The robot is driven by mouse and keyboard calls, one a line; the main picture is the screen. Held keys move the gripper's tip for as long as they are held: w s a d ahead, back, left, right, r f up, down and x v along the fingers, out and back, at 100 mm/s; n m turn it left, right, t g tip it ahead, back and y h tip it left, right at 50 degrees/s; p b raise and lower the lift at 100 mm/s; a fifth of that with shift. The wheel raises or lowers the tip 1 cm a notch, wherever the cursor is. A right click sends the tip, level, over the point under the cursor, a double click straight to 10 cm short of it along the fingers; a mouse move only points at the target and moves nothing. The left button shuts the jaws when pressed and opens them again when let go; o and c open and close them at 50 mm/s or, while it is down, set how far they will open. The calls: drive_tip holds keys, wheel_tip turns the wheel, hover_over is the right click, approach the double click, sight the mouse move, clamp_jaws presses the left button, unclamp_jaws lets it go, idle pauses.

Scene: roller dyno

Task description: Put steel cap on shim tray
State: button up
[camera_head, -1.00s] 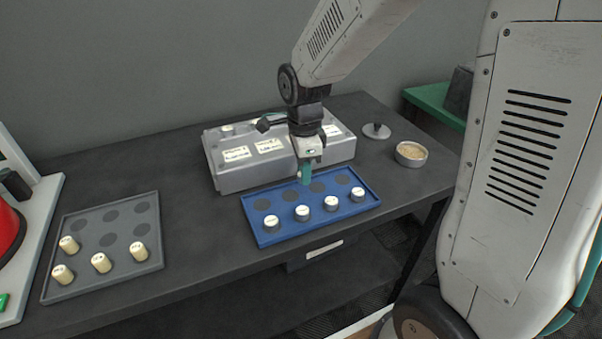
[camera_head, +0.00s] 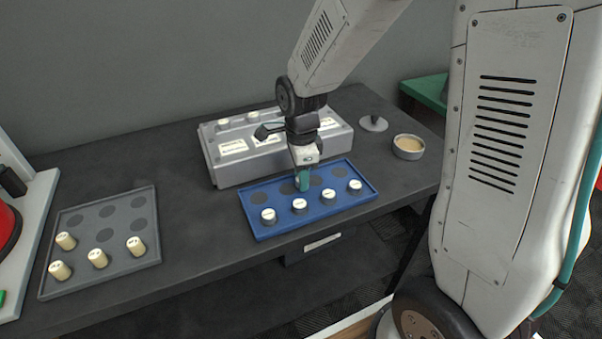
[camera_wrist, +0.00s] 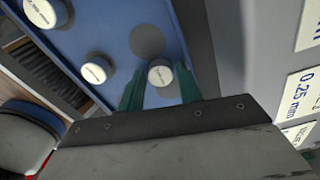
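A blue tray (camera_head: 250,222) with round grey spots lies on the dark bench; I take it as the shim tray. Several white-topped caps with metallic sides stand along its front row, one of them at the right end (camera_head: 355,186). My gripper (camera_head: 303,186) is over the tray's back row, close to its surface. In the wrist view the green fingertips (camera_wrist: 160,88) are on either side of another such cap (camera_wrist: 160,74), which looks held. The head view mostly hides this cap, so I cannot tell whether it touches the tray. A bare spot (camera_wrist: 147,40) shows beside it.
A grey labelled box (camera_head: 232,172) stands close behind the tray. A knobbed metal lid (camera_head: 374,123) and a round dish (camera_head: 408,148) are at the back right. A grey tray (camera_head: 150,262) with several beige cylinders lies left. Bench between the trays is clear.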

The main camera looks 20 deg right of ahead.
wheel_tip(320, 180, up, 12)
drive_tip(key=s+d+r+n, duration=0.1)
drive_tip(key=s+r+n, duration=0.1)
drive_tip(key=s+n, duration=0.8)
drive_tip(key=s+d+r+n+t, duration=0.1)
drive_tip(key=s+d+r+n, duration=0.1)
drive_tip(key=s+n, duration=0.8)
drive_tip(key=s+r, duration=0.1)
drive_tip(key=s, duration=0.1)
drive_tip(key=shift+s+r, duration=0.3)
